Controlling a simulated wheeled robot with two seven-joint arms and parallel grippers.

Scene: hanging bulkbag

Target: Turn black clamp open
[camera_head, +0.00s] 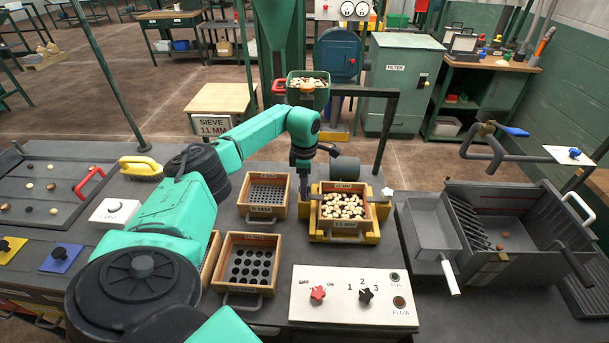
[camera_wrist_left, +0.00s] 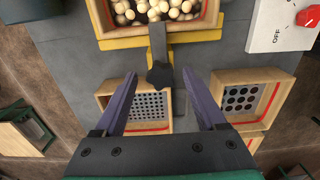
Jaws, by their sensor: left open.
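The black clamp shows in the left wrist view as a grey bar (camera_wrist_left: 157,42) with a black star-shaped knob (camera_wrist_left: 160,75) at its end. The bar reaches over the edge of a wooden sieve tray (camera_wrist_left: 104,22) full of pale round pieces, seated in a yellow frame (camera_wrist_left: 125,42). My left gripper (camera_wrist_left: 160,73) is open, its two purple fingers on either side of the knob with gaps visible. In the head view my left gripper (camera_head: 304,189) hangs at the left side of the tray (camera_head: 343,228) and hides most of the clamp. My right gripper is not in view.
Two empty wooden sieves (camera_head: 264,219) (camera_head: 250,287) stand to the left of the yellow frame. A white control panel (camera_head: 335,309) with red and black knobs lies in front. A grey metal box (camera_head: 520,225) stands right. A dark post (camera_head: 386,135) rises behind the frame.

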